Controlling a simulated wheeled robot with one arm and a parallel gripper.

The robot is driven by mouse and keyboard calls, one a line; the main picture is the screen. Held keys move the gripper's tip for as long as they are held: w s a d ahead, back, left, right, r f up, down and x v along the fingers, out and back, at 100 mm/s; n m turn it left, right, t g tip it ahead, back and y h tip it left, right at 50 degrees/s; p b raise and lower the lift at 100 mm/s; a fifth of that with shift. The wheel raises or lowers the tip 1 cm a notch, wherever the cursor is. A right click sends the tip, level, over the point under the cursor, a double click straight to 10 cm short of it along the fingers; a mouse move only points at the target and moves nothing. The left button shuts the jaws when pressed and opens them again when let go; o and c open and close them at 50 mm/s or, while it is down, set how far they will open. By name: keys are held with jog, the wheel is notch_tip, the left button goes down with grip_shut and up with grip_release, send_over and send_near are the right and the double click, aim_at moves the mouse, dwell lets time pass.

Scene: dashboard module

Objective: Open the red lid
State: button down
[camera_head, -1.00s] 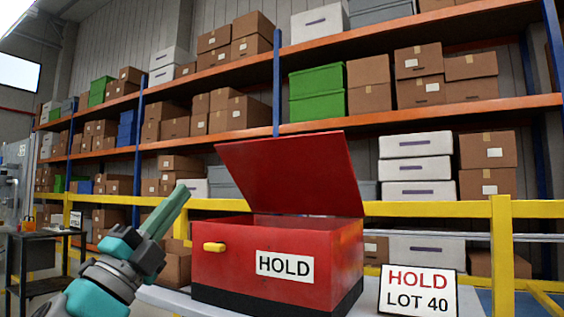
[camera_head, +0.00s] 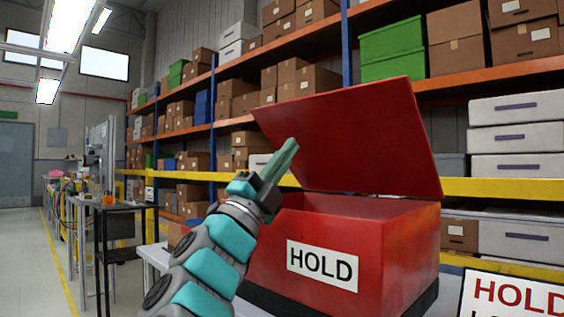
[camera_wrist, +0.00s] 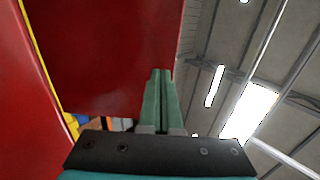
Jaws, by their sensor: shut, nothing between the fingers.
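The red lid (camera_head: 350,135) stands raised and tilted above the red box (camera_head: 350,245), which has a white HOLD label and a black base. A gap shows between the lid and the box rim. My gripper (camera_head: 288,150) is shut and empty, its green fingers pointing up and right at the left part of the lid. In the wrist view the fingers (camera_wrist: 159,75) point up beside the red lid (camera_wrist: 105,50). I cannot tell whether they touch it. The yellow handle on the box front is hidden behind my arm now.
A white HOLD LOT 40 sign (camera_head: 512,298) stands at the right front on the table (camera_head: 155,257). A yellow rail (camera_head: 490,188) and shelves with boxes run behind. A dark cart (camera_head: 118,215) stands at the left, with open floor beyond it.

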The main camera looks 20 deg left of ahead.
aim_at(317, 111)
jog(key=x, duration=0.9)
jog(key=shift+p, duration=0.3)
jog(key=shift+r, duration=0.1)
